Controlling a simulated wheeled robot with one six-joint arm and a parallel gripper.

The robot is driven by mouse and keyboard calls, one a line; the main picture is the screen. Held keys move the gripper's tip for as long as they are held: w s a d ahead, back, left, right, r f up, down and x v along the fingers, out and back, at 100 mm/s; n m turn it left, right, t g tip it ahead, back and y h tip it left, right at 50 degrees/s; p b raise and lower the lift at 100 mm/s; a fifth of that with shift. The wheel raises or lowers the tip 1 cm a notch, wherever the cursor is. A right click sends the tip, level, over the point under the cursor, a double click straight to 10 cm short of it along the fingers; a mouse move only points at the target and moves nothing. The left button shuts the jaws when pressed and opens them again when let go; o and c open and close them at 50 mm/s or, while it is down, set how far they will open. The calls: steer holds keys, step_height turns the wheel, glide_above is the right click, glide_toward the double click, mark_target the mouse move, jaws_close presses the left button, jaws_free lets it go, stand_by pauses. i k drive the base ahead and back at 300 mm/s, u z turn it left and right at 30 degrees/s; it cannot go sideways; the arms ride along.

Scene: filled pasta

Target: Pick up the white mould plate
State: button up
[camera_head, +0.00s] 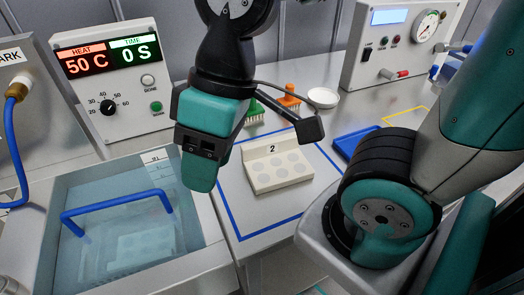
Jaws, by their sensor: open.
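The white mould plate (276,177) lies on the grey bench inside a blue outline. It has round shallow wells and an upright back edge marked "2". I cannot tell the exact height above the plate.
A water bath (222,258) with a blue handle (118,202) stands at left, a pale plate submerged in it. A heater box reads 50 C. Green (254,112) and orange (289,98) stamps, a white dish (323,97) and a blue tray (352,143) lie behind or right of the plate.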

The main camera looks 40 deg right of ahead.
mark_target(270, 164)
steer(key=k, duration=1)
steer(key=u, duration=1.65)
steer(key=i, duration=1.15)
steer(key=z, duration=2.15)
steer(key=i, duration=0.5)
steer(key=z, duration=0.05)
